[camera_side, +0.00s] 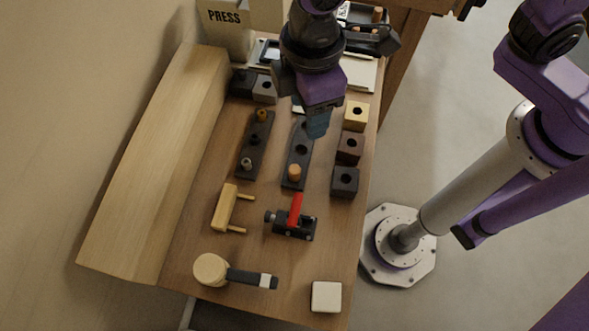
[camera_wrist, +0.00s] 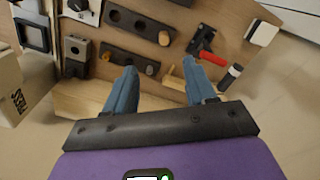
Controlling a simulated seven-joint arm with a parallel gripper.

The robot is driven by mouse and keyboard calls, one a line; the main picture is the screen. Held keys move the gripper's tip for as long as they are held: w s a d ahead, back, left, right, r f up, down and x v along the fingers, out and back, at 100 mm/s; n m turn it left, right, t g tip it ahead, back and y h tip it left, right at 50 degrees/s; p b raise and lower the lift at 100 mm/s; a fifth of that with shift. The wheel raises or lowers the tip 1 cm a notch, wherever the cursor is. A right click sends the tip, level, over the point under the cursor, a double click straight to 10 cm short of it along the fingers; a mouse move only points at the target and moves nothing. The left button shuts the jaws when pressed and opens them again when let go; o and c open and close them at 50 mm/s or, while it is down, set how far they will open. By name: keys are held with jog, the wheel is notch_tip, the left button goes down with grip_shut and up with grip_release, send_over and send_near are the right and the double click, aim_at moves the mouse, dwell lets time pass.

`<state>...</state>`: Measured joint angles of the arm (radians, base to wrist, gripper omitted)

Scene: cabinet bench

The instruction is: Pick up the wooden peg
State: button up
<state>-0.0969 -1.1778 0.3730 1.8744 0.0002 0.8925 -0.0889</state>
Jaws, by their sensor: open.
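The wooden peg (camera_side: 295,172) is light tan and stands in the near end hole of a dark plate (camera_side: 292,184) with other, empty holes. In the wrist view the peg (camera_wrist: 165,38) shows at the end of the upper dark plate (camera_wrist: 127,20), beyond my fingertips. My gripper (camera_side: 318,128) is above the far part of this plate in the side view and hides some of it. Its two blue fingers (camera_wrist: 160,75) are apart with nothing between them. The gripper does not touch the peg.
A second dark plate (camera_side: 254,142) with darker pegs stands to the left. Holed blocks (camera_side: 349,148) line the right edge. A red-levered clamp (camera_side: 296,222), a wooden handle (camera_side: 225,208), a mallet (camera_side: 210,268) and a white block (camera_side: 326,296) lie nearer. A long wooden beam (camera_side: 150,170) borders the left.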

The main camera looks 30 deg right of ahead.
aim_at(295, 169)
jog(key=f, duration=0.6)
jog(key=a+f, duration=0.1)
jog(key=f, duration=0.5)
jog(key=a+f, duration=0.1)
jog(key=f, duration=0.5)
jog(key=shift+a+f, duration=0.1)
jog(key=shift+a, duration=0.05)
grip_shut()
